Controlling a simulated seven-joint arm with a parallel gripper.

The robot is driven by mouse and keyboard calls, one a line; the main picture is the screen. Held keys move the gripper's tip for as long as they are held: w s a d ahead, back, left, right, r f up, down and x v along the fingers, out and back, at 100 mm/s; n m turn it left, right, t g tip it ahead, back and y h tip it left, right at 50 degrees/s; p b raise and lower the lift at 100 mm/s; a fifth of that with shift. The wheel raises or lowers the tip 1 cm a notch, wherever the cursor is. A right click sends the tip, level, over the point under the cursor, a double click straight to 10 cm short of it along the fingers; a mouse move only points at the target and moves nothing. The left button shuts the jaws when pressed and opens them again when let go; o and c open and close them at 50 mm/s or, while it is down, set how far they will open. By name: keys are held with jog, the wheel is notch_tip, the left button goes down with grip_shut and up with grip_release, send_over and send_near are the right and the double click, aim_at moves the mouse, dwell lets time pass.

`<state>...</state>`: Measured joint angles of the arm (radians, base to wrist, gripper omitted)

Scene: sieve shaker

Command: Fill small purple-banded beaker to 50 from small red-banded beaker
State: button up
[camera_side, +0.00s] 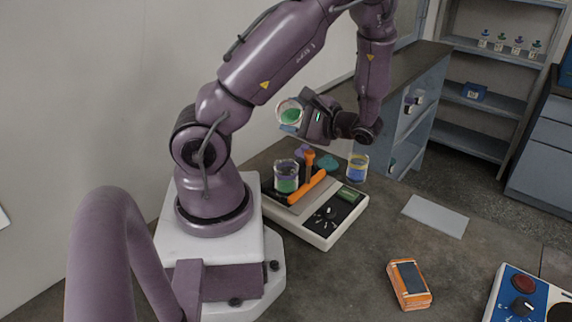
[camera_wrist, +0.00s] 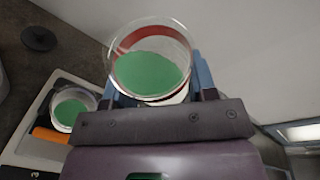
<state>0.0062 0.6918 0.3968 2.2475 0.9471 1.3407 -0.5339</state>
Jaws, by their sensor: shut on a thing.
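My gripper (camera_side: 300,125) is shut on the red-banded beaker (camera_wrist: 152,62), a clear glass with a red band and green contents. It is held in the air above the bench, and in the side view the held beaker (camera_side: 289,112) looks tilted. Its green contents stay inside. A second small clear beaker (camera_side: 286,177) stands lower down at the orange-barred device and also holds green contents. It shows at the left in the wrist view (camera_wrist: 73,108).
The device (camera_side: 318,228) has an orange bar, a knob and a green display. A blue-and-yellow beaker (camera_side: 357,168) stands behind it. An orange handheld meter (camera_side: 409,284), a pale sheet (camera_side: 435,215) and a blue control box (camera_side: 528,297) lie to the right, with bare bench between them.

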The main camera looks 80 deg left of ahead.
jog(key=shift+r+n+g+y, duration=0.3)
jog(key=shift+r+n+y, duration=0.3)
jog(key=shift+n, duration=0.5)
dwell(3.6)
